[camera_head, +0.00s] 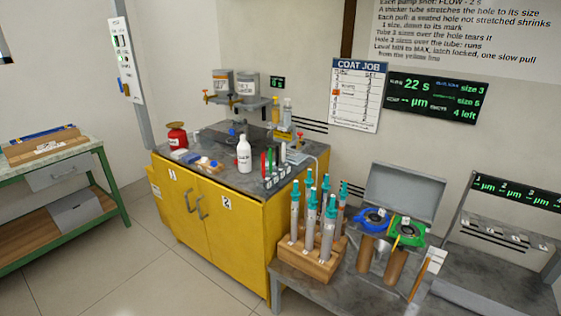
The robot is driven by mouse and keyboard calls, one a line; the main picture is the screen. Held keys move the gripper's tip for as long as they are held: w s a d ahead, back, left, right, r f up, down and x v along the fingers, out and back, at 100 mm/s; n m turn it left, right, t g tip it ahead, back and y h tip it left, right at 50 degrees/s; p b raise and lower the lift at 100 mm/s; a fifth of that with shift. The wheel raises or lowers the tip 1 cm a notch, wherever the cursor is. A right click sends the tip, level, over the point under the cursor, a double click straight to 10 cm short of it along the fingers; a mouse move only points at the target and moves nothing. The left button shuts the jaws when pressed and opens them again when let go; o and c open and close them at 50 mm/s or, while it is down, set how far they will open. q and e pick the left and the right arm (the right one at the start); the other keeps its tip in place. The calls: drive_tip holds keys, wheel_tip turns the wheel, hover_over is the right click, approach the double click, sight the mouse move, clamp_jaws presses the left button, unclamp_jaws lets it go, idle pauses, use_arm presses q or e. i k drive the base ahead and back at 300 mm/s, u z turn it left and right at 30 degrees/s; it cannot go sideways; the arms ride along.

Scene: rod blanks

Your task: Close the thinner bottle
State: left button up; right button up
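A red can (177,137) with a dark top stands at the left of the same cabinet top, on a white base. Neither of my grippers is in view.
The yellow cabinet (205,223) stands against the wall. Small blue, orange and white items (207,163) lie left of the bottle; a rack of coloured upright pieces (275,180) stands right. A wooden block (308,262) holds several teal-topped tubes. The floor in front is clear.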

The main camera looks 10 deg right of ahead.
sight(244, 155)
drive_tip(key=u, duration=0.6)
drive_tip(key=i, duration=0.9)
drive_tip(key=u, duration=0.5)
drive_tip(key=i, duration=0.75)
drive_tip(key=z, duration=0.85)
drive_tip(key=i, duration=0.7)
drive_tip(key=z, duration=0.65)
